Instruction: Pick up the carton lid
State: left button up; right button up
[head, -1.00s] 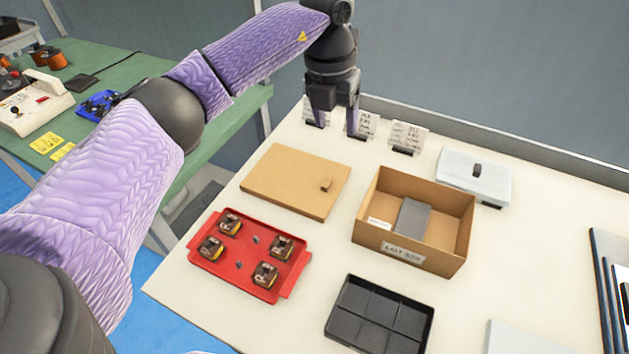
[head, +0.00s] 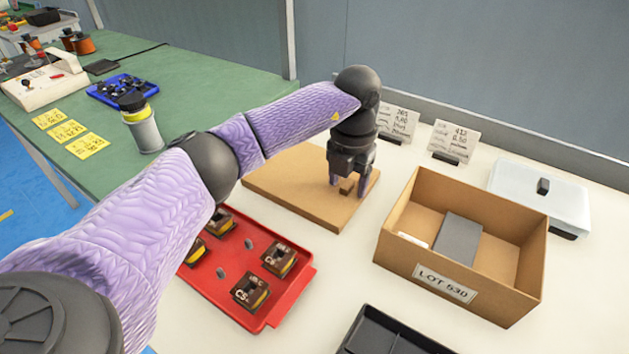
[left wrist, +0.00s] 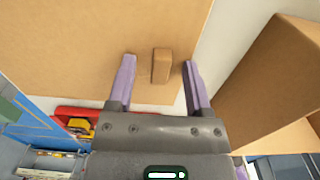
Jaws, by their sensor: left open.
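The carton lid (head: 297,190) is a flat brown board lying on the white table, left of the open carton. A small block-shaped handle (head: 347,186) stands on it near its right end. My left gripper (head: 350,181) is above the handle, fingers pointing down. In the left wrist view the open fingers (left wrist: 157,82) are on either side of the handle (left wrist: 162,66), with gaps on both sides. Whether the fingertips reach down to handle height is hard to tell. My right gripper is not in view.
The open carton (head: 440,272) marked LOT 530 stands close to the lid's right and holds a grey block. A red tray (head: 290,311) with several small parts lies in front. A black tray (head: 385,338) is at the front edge. Label cards (head: 455,141) stand behind.

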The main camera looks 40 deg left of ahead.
pick_arm(q)
jog(key=c, duration=0.7)
grip_shut()
jog(key=shift+r, duration=0.1)
